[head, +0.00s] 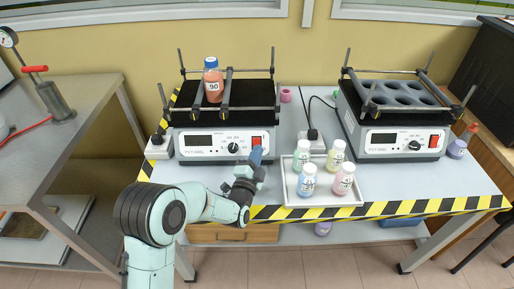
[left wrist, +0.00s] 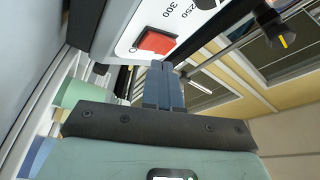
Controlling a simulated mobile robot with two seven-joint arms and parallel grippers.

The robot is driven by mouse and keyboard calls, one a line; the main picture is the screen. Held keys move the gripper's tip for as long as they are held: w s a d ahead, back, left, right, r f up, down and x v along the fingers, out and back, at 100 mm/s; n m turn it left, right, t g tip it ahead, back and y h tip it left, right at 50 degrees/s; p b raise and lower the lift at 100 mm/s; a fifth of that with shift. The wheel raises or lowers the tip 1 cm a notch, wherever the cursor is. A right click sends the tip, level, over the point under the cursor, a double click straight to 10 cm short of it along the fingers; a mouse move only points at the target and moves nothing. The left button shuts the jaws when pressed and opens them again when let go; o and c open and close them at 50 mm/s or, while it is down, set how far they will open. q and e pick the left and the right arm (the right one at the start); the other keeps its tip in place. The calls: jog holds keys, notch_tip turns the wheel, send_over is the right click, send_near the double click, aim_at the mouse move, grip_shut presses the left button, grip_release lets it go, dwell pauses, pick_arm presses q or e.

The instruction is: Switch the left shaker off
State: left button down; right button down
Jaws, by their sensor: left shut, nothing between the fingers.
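The left shaker (head: 215,153) stands on the table with a white front panel, a dark display, a black knob (head: 234,148) and a red switch (head: 257,141) at the panel's right end. My left gripper (head: 257,154) is shut and empty, with its blue fingertips just in front of and below the red switch. In the left wrist view the shut fingertips (left wrist: 162,78) point towards the red switch (left wrist: 158,41) and look close to it. I cannot tell whether they touch it. My right gripper is out of view.
An orange-brown bottle (head: 213,82) labelled 90 stands on the left shaker between its bars. A white tray (head: 322,198) with several bottles sits close right of my gripper. The right shaker (head: 385,143) stands farther right.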

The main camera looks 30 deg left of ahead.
pick_arm(q)
jog(key=shift+s+d+r+p, duration=0.55)
jog(key=shift+s+r, duration=0.2)
jog(key=shift+s, duration=0.15)
jog(key=shift+s+d+r+p, duration=0.4)
jog(key=shift+s+d+r, duration=0.1)
jog(key=shift+s+r, duration=0.3)
jog(key=shift+f, duration=0.1)
